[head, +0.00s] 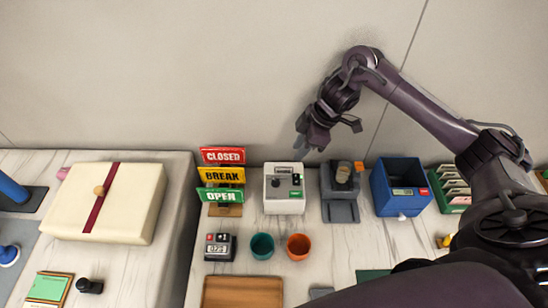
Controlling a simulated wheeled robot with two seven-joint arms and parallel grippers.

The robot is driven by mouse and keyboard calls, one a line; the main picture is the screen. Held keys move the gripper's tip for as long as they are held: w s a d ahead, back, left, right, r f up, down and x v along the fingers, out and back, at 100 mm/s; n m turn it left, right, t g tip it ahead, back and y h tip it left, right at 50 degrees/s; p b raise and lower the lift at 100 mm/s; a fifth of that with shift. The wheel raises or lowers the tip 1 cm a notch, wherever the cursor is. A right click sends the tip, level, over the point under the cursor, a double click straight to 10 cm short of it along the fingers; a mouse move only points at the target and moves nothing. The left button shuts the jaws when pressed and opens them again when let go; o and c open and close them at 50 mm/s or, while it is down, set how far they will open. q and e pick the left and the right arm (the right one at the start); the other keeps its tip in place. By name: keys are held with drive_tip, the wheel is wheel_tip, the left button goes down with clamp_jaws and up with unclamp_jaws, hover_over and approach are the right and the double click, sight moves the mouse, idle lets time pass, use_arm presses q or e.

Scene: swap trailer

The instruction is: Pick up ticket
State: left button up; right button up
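I cannot clearly make out a ticket. A small white machine (284,201) with a dark control and a green label stands on the marble counter; a pale slot or slip shows near its top edge, too small to tell. My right gripper (308,146) hangs in front of the grey wall, above and slightly right of this machine, apart from it in the picture. Its fingers point down and nothing is visible in them; their gap is too small to judge. My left gripper is out of view.
CLOSED, BREAK and OPEN signs (221,176) stand left of the machine. Right of it are a grey device (340,210), a blue bin (398,200) and a green card rack (450,200). Teal (262,246) and orange (299,247) cups, a small meter (219,248) and wooden tray (242,292) lie nearer.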

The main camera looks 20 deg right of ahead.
sight(284, 169)
drive_tip(key=shift+a+f, duration=0.2)
drive_tip(key=shift+f, duration=0.2)
drive_tip(key=shift+s+a+f, duration=0.15)
drive_tip(key=shift+a+f, duration=0.2)
drive_tip(key=shift+f, duration=0.4)
drive_tip(key=x, duration=0.4)
drive_tip(key=shift+w+a+f, duration=0.1)
drive_tip(key=shift+w+a, duration=0.1)
drive_tip(key=shift+w, duration=0.15)
drive_tip(key=shift+f, duration=0.3)
drive_tip(key=c, duration=0.6)
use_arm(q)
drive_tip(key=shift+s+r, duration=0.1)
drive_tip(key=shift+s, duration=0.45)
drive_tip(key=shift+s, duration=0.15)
